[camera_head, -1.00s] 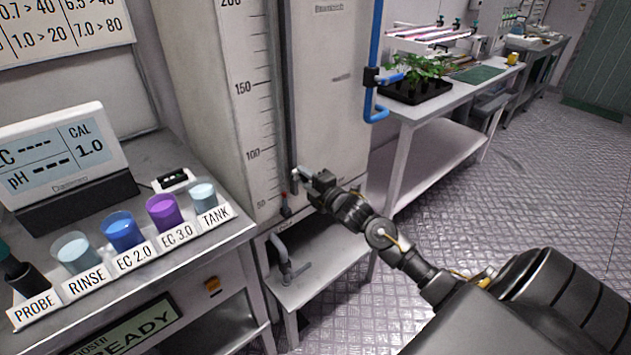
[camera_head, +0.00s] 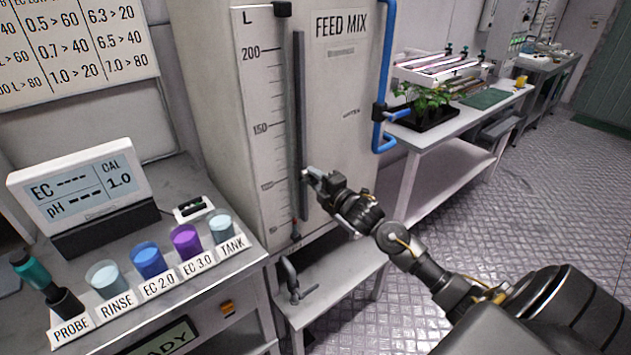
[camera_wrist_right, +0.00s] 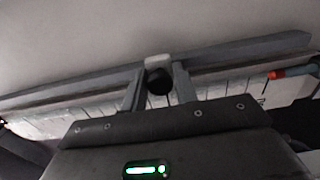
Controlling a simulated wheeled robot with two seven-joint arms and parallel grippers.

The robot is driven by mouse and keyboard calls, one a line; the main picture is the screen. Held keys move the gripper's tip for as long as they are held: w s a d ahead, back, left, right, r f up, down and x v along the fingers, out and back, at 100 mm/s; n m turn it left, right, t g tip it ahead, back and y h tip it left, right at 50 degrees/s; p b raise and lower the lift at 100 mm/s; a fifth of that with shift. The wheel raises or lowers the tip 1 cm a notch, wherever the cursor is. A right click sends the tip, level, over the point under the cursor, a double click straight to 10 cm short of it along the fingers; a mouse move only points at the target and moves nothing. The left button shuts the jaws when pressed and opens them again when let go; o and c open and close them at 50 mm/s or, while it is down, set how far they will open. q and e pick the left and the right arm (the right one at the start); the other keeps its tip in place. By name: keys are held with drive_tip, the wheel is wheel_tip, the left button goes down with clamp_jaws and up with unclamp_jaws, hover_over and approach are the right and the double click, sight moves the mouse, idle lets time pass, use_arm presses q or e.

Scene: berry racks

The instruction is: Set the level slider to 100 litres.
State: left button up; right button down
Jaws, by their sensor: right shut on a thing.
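The feed mix tank (camera_head: 345,75) carries a printed litre scale (camera_head: 262,110) on its front, with a dark vertical slider track (camera_head: 299,100) beside it. My right gripper (camera_head: 309,176) is at the lower part of this track, roughly level with the 100 mark; the exact reading is hard to tell. In the right wrist view, a round black slider knob (camera_wrist_right: 158,81) on a pale block (camera_wrist_right: 157,61) sits between the fingers of my right gripper (camera_wrist_right: 159,88), which is shut on it. In the head view the fingers mostly hide the knob. My left gripper is not in view.
A bench with a meter (camera_head: 80,195) and several labelled cups stands at left. A low stand (camera_head: 335,280) with a grey tap (camera_head: 292,280) is below the tank. A blue pipe (camera_head: 384,60) runs down its right side. The floor at right is clear.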

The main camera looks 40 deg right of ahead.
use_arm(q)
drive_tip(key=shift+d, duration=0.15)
use_arm(e)
drive_tip(key=shift+r, duration=0.1)
drive_tip(key=c, duration=1.3)
unclamp_jaws()
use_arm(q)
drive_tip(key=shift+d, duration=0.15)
use_arm(e)
drive_tip(key=shift+o, duration=0.3)
drive_tip(key=shift+s, duration=0.1)
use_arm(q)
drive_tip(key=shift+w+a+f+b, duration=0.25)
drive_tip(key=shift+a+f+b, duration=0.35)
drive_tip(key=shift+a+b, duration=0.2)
use_arm(e)
drive_tip(key=s, duration=1)
drive_tip(key=shift+s+d, duration=0.35)
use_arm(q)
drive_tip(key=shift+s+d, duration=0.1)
